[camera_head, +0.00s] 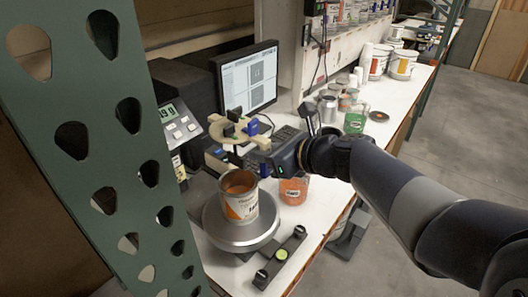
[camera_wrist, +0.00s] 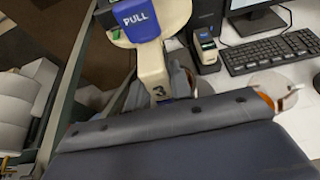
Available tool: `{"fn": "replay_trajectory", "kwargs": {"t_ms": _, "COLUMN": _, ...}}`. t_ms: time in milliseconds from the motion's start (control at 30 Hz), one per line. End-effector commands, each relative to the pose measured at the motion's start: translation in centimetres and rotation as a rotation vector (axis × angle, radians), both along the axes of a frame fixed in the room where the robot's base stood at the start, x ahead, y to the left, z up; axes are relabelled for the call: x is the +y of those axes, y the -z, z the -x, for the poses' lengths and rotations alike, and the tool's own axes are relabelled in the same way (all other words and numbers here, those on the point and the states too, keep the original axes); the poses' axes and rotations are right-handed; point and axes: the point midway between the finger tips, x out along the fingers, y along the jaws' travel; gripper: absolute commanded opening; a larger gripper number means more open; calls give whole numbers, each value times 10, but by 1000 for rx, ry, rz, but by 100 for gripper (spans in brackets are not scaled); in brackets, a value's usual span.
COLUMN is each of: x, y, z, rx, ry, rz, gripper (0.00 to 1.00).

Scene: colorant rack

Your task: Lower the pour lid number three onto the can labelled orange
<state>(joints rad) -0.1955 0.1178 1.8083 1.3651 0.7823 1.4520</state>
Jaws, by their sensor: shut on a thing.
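The pour lid (camera_head: 238,131) is a beige piece with dark and blue parts. In the wrist view the lid (camera_wrist: 150,58) shows a blue PULL tab and the number 3. My gripper (camera_head: 268,157) is shut on the lid's near side and holds it in the air. An open can (camera_head: 241,207) with an orange-and-white label and orange inside stands upright on a round scale pan. The lid is above this can and apart from it, near its back edge in the picture. The label's words are too small to read.
The round scale pan (camera_head: 238,238) carries the can. A black bar with a green level (camera_head: 281,254) lies in front. Another orange container (camera_head: 294,190) stands right of the can, close under my gripper. A monitor (camera_head: 246,77) stands behind. A green perforated post (camera_head: 104,130) rises at left.

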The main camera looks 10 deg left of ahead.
Motion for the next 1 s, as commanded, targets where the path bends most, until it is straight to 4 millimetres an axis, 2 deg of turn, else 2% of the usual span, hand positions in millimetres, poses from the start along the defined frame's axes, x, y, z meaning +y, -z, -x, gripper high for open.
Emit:
{"fn": "replay_trajectory", "kwargs": {"t_ms": 267, "x": 0, "y": 14, "z": 0, "rx": 0, "ry": 0, "rz": 0, "gripper": 0}}
{"fn": "replay_trajectory", "kwargs": {"t_ms": 1000, "x": 0, "y": 87, "z": 0, "rx": 0, "ry": 0, "rz": 0, "gripper": 0}}
